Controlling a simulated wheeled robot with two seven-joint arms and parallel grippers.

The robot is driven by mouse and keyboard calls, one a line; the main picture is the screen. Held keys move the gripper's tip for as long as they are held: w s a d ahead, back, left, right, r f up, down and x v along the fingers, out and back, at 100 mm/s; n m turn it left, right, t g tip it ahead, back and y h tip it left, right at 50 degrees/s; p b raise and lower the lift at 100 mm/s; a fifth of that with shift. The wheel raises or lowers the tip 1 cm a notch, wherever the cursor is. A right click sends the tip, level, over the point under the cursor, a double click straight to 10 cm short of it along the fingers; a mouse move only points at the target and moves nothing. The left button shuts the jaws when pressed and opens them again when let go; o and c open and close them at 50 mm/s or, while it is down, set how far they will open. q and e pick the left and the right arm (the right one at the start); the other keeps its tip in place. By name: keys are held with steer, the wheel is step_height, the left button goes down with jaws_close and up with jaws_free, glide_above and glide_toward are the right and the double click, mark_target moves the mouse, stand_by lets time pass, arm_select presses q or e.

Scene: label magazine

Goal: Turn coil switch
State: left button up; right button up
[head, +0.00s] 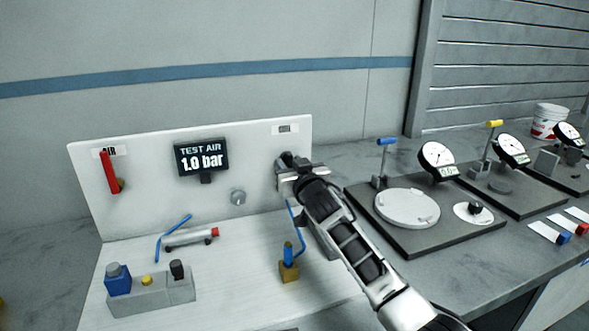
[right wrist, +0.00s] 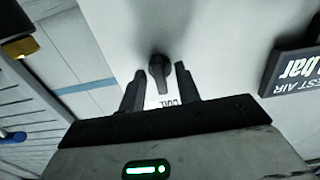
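The coil switch is a dark rotary knob (right wrist: 159,70) on the white upright panel (head: 140,190), shown in the right wrist view. A COIL label (right wrist: 168,104) shows upside down beside it there; in the head view a small label (head: 285,129) sits at the panel's upper right. My right gripper (head: 290,166) is at the panel below this label and mostly hides the knob in the head view. In the right wrist view its two fingers (right wrist: 158,76) are apart, one on each side of the knob, with a visible gap. My left gripper is not in view.
A display (head: 202,157) reads TEST AIR 1.0 bar. A red AIR lever (head: 109,172) is at the panel's left. Dial gauges on dark plates (head: 437,160) stand at right.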

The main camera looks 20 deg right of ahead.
steer(key=s, duration=1.6)
steer(key=shift+d, duration=0.3)
